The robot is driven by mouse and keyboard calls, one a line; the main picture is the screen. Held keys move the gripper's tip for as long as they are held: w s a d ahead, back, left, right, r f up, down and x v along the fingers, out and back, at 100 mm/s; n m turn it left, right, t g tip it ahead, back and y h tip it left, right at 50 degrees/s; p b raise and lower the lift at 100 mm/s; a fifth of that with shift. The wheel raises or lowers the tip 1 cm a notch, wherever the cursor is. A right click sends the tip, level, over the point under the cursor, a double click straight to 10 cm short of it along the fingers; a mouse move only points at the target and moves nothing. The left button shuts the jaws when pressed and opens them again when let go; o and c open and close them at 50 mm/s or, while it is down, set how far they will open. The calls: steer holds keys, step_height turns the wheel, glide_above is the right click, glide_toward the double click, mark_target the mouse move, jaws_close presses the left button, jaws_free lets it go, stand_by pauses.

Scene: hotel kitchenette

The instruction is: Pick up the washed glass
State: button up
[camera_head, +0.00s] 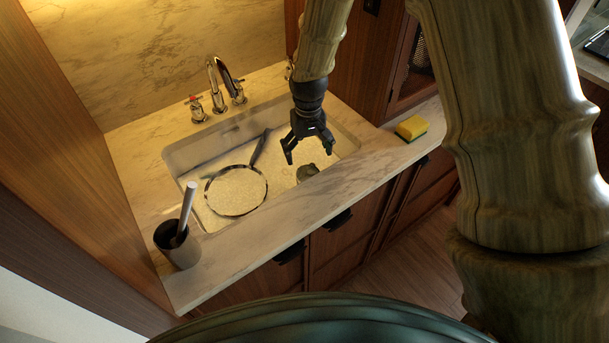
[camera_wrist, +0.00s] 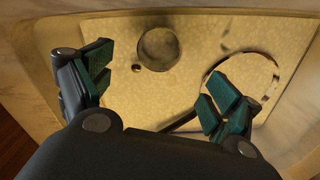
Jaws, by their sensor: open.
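A small round greyish thing, likely the glass (camera_head: 307,172), sits in the sink below my gripper (camera_head: 309,154). In the wrist view the glass (camera_wrist: 158,48) shows as a dull round shape near the top, left of centre. My gripper is open and empty, its fingers pointing down over the sink. In the wrist view the fingers (camera_wrist: 165,85) are spread wide, and the glass lies ahead of the gap between them, apart from both. I cannot tell the height of the fingertips above it.
A round pan or strainer with a thin dark rim (camera_head: 207,197) lies left in the sink (camera_head: 345,147), its handle towards my gripper. The faucet (camera_head: 222,80) stands behind. A yellow sponge (camera_head: 411,128) lies right; a dark cup with a brush (camera_head: 178,245) stands front left.

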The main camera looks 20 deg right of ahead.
steer(key=f, duration=0.1)
steer(key=p, duration=0.4)
glide_above(308, 174)
steer(key=s, duration=0.3)
steer(key=shift+a+f, duration=0.25)
steer(key=shift+f, duration=1.5)
steer(key=shift+a+f, duration=0.2)
steer(key=shift+f, duration=2.8)
steer(key=c, duration=1.7)
steer(key=shift+r, duration=0.1)
steer(key=shift+c, duration=0.3)
